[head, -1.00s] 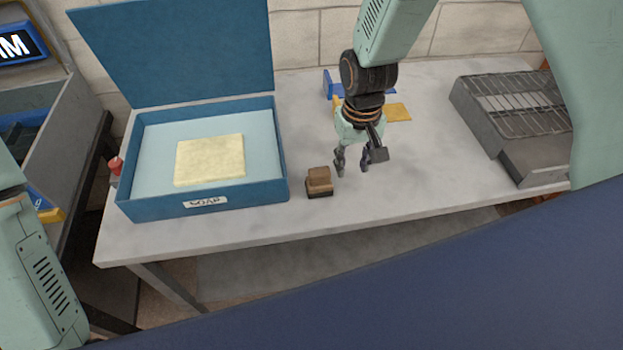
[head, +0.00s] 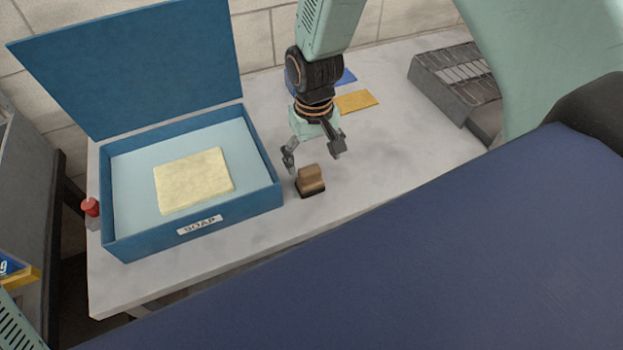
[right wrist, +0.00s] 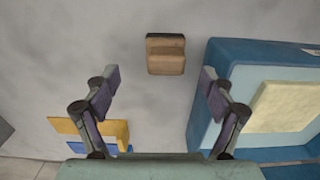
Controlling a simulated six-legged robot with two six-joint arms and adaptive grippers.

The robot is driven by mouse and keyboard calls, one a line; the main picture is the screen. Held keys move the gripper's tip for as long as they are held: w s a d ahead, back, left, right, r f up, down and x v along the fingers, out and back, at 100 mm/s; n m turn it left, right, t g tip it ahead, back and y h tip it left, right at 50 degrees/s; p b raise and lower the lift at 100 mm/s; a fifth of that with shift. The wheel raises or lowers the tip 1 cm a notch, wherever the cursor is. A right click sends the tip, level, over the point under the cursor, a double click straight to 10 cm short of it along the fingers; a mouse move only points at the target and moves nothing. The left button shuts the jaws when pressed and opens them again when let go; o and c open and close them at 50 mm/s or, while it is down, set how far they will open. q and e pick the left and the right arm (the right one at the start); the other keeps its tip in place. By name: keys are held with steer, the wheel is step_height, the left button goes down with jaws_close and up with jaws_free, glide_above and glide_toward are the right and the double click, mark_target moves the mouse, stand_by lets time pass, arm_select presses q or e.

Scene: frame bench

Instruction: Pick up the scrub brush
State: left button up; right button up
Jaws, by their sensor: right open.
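The scrub brush (head: 311,180) is a small block with a brown wooden grip on top and a dark base. It stands on the grey table just right of the blue soap box. It also shows in the right wrist view (right wrist: 166,54), ahead of and between the fingers. My right gripper (head: 313,156) is open and empty, just behind and above the brush in the head view. In the right wrist view its two fingers (right wrist: 161,88) are spread wide and apart from the brush. My left gripper is not in view.
The open blue box (head: 240,209) labelled SOAP holds a pale yellow slab (head: 194,180). A red-capped item (head: 90,207) stands at its left. A yellow piece (head: 356,101) lies behind my gripper, and a grey rack (head: 455,82) stands at the back right.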

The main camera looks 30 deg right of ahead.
mark_target(310, 180)
steer(key=shift+a+f, duration=0.3)
step_height(310, 180, down, 6)
steer(key=shift+w+f, duration=0.1)
steer(key=shift+f, duration=0.05)
steer(key=shift+a+f, duration=0.15)
steer(key=shift+f, duration=0.25)
steer(key=shift+c, duration=0.4)
steer(key=shift+c, duration=0.8)
steer(key=c, duration=1.1)
